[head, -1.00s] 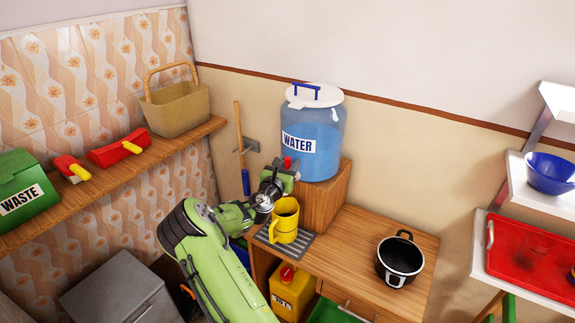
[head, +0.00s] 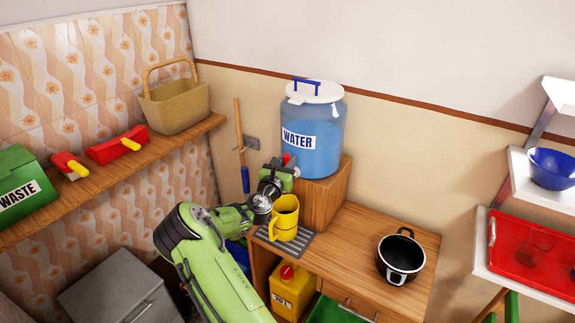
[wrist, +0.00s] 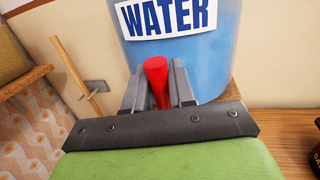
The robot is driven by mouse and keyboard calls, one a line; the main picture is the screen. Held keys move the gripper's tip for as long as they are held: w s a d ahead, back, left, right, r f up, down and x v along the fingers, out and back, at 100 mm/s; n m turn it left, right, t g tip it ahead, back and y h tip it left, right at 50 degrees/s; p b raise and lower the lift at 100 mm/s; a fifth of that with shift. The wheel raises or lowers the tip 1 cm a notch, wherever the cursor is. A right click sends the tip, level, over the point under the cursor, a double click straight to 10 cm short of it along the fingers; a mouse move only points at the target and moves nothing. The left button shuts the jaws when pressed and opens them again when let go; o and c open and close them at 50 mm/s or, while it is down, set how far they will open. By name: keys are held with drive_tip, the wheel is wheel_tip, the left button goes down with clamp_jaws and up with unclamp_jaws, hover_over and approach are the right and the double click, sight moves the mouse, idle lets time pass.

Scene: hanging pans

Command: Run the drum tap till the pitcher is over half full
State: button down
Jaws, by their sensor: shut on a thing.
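The clear drum (head: 318,145) labelled WATER holds blue water and stands on a wooden block at the back of the counter. Its red tap handle (wrist: 157,82) sits between the two fingers of my gripper (wrist: 160,85) in the wrist view. My gripper is shut on this handle at the drum's lower front. The yellow pitcher (head: 284,219) stands upright on the grey slatted drip tray (head: 303,247), below the tap and my gripper. The water level inside the pitcher and any stream from the spout cannot be made out.
A black pot (head: 401,256) stands on the counter to the right. A yellow jerrycan (head: 292,292) is below the counter. A shelf with a basket (head: 175,105) runs along the left wall. A rack with a red tray (head: 530,250) and blue bowl (head: 553,168) is at right.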

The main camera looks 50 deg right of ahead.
drive_tip(key=h+b, duration=0.1)
drive_tip(key=b, duration=0.2)
drive_tip(key=a+f+n+t+h+b, duration=0.1)
drive_tip(key=b, duration=0.2)
drive_tip(key=shift+a+h, duration=0.3)
drive_tip(key=shift+h, duration=0.1)
drive_tip(key=h+b, duration=0.1)
drive_tip(key=b, duration=0.2)
drive_tip(key=shift+a+t+h, duration=0.3)
drive_tip(key=shift+a+t, duration=0.1)
drive_tip(key=shift+r+n, duration=0.15)
drive_tip(key=shift+n, duration=0.15)
drive_tip(key=c, duration=1.1)
unclamp_jaws()
drive_tip(key=shift+s, duration=0.1)
drive_tip(key=shift+a, duration=0.1)
